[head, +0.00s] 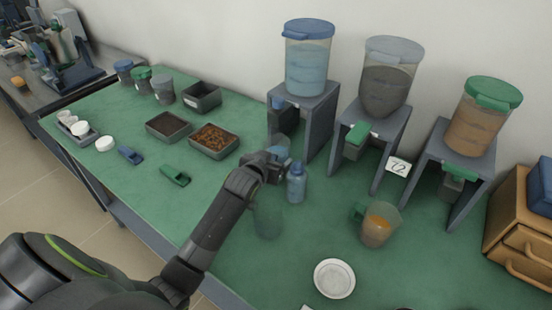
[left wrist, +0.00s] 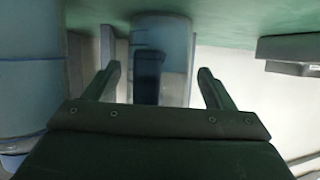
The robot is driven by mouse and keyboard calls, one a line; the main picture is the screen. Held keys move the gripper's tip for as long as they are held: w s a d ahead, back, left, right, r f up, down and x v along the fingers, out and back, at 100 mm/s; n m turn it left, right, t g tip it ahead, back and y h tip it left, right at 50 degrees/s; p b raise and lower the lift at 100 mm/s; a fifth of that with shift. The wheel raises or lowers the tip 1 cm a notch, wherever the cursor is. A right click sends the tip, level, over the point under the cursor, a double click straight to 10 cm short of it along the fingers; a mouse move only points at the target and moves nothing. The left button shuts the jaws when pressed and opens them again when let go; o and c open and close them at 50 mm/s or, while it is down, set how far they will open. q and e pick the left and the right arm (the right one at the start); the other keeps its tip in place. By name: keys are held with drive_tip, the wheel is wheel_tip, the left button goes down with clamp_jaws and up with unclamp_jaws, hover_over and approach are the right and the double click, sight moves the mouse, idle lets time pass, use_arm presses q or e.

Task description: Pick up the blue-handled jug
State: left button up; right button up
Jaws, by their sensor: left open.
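The blue-handled jug (head: 281,144) is a pale blue, see-through vessel under the blue-lidded dispenser, partly hidden by my left gripper (head: 274,166) in the head view. In the left wrist view, the jug (left wrist: 177,38) appears inverted, beyond the fingertips, with its dark blue handle (left wrist: 147,76) between the two fingers. My left gripper (left wrist: 158,82) is open and empty. Contact between the fingers and the handle cannot be seen. My right gripper is not in view.
A blue bottle (head: 296,183) stands close beside my left gripper. The dispenser stand (head: 318,118) rises just behind. A jug with orange contents (head: 378,226), a clear greenish vessel (head: 267,219) and a white dish (head: 334,278) stand nearer. Trays (head: 214,141) lie left.

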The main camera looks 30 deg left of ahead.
use_arm(q)
drive_tip(key=shift+w+f, duration=0.3)
drive_tip(key=shift+w, duration=0.3)
drive_tip(key=c, duration=1.4)
drive_tip(key=shift+r, duration=0.15)
